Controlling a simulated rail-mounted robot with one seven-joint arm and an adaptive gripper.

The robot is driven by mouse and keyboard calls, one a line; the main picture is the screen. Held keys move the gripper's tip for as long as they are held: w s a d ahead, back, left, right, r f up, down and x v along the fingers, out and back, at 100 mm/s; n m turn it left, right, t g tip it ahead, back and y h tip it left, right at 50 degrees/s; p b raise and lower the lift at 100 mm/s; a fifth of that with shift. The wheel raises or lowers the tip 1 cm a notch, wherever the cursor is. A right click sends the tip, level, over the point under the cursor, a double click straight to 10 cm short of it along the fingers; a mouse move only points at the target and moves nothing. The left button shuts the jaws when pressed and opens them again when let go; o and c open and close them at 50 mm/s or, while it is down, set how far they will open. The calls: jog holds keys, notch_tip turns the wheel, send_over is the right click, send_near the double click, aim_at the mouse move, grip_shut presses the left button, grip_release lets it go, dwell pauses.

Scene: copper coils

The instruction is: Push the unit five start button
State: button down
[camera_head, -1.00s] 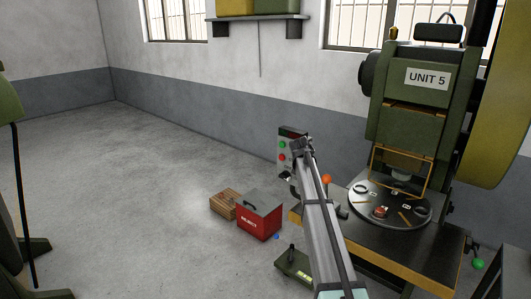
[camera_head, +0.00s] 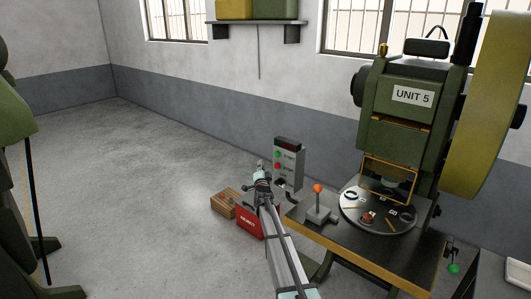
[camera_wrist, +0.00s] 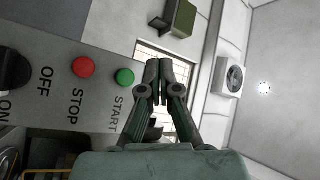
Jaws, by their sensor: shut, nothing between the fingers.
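The unit five machine (camera_head: 405,115) stands at the right with a "UNIT 5" sign. Its grey control panel (camera_head: 291,166) stands left of the machine's table. The green start button (camera_head: 278,154) sits above the red stop button (camera_head: 277,167). In the wrist view the green start button (camera_wrist: 124,76), labelled START, lies just left of my fingers, and the red stop button (camera_wrist: 83,67) lies farther left. My gripper (camera_head: 261,166) is shut and empty, left of the panel in the head view. It also shows in the wrist view (camera_wrist: 159,75), apart from the green button in the picture.
A black OFF/ON switch (camera_wrist: 13,69) is on the same panel. A lever with an orange knob (camera_head: 318,188) stands on the table edge, right of my arm. A red reject box (camera_head: 248,221) and a wooden crate (camera_head: 224,203) are on the floor behind my arm.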

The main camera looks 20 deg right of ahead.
aim_at(277, 154)
jog(key=shift+d, duration=0.15)
jog(key=w+d, duration=0.4)
jog(key=d, duration=0.3)
jog(key=shift+d, duration=0.35)
dwell(0.5)
jog(key=shift+d+f+b, duration=0.2)
jog(key=shift+b, duration=0.2)
dwell(1.0)
jog(key=shift+w+d+r+b, duration=0.15)
jog(key=shift+w+d+b, duration=0.2)
jog(key=shift+d+b, duration=0.3)
dwell(1.2)
jog(key=shift+a, duration=0.15)
jog(key=shift+s+a+b, duration=0.45)
jog(key=shift+a+b, duration=0.25)
